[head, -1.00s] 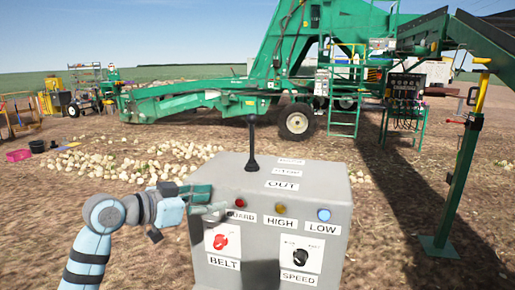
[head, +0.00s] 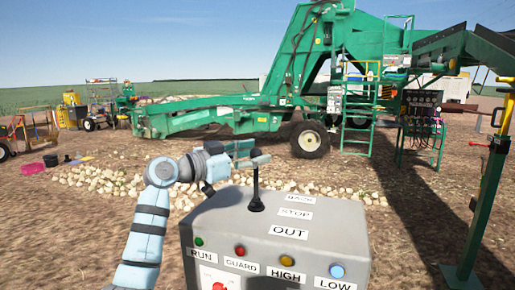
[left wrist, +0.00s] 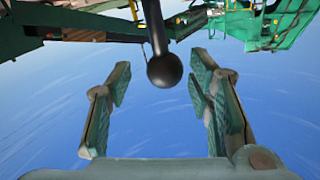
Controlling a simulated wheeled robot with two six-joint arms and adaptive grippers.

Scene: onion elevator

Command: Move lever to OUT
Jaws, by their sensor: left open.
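The black lever (head: 256,185) stands about upright from a round base on top of the grey control box (head: 215,220). Labels beside it read BACK (head: 300,198), STOP (head: 295,213) and OUT (head: 290,232), with OUT nearest me. My left gripper (head: 252,156) reaches in from the left at the height of the lever's top. In the left wrist view, my left gripper (left wrist: 160,85) is open. The lever's ball knob (left wrist: 164,69) shows between the spread fingers, near their tips, and I see no contact. My right gripper is not in view.
Lamps labelled RUN (head: 199,241), GUARD (head: 239,250), HIGH (head: 287,260) and LOW (head: 337,271) line the box's front. A green elevator machine (head: 215,115) and an onion pile (head: 110,183) stand beyond. A green post (head: 485,200) stands at the right.

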